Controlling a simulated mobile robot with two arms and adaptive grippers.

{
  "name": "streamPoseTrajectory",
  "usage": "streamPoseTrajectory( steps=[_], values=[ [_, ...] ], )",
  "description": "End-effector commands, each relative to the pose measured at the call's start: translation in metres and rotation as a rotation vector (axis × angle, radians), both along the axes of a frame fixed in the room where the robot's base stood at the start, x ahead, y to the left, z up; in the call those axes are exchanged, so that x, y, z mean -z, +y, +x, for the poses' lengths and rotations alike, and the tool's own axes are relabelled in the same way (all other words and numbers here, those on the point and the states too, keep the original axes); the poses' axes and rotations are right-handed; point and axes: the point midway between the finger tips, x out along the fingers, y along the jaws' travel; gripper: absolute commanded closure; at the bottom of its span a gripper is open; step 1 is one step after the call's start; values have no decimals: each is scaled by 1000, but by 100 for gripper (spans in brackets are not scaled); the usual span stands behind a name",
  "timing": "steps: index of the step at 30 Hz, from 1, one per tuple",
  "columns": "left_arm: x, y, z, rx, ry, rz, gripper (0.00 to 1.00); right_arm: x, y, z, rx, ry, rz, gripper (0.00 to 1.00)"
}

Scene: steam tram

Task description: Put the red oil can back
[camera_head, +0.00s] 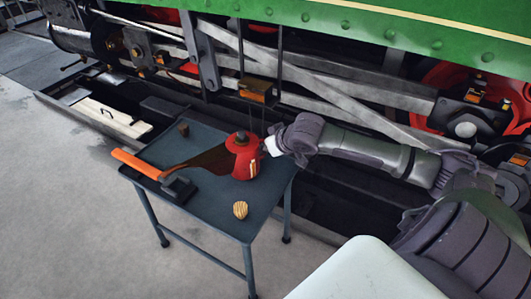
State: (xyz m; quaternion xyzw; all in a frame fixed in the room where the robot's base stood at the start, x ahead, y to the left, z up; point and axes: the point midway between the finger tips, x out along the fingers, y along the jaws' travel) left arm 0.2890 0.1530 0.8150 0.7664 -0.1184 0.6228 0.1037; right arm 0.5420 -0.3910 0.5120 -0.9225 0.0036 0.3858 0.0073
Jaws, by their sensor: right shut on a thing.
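The red oil can (243,157) is upright on the dark table, or just above it; I cannot tell whether it touches the top. It has a dark cap, and a thin dark spout seems to rise beside it. My right gripper (271,147) reaches in from the right and is shut on the can's right side. The can partly hides the fingertips. My left gripper is not in view.
Open floor lies at left.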

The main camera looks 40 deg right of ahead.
Motion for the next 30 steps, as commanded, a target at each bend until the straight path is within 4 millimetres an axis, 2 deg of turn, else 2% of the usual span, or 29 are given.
streamPoseTrajectory(
  steps=[1, 11, 12, 16, 25, 30],
  values=[
    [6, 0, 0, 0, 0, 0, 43, 5, 0, 1, 0, -6, 1, 100],
    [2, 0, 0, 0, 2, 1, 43, 4, 0, 1, 0, -7, 3, 100],
    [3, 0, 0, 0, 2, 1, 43, 7, 0, 0, 0, -2, 0, 85],
    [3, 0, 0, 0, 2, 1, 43, 7, 0, 0, 0, -2, 0, 65],
    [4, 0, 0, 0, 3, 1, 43, 6, 0, 0, -1, -3, 1, 65],
    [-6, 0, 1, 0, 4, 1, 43, -10, -1, -12, -1, -1, -4, 65]
  ],
)
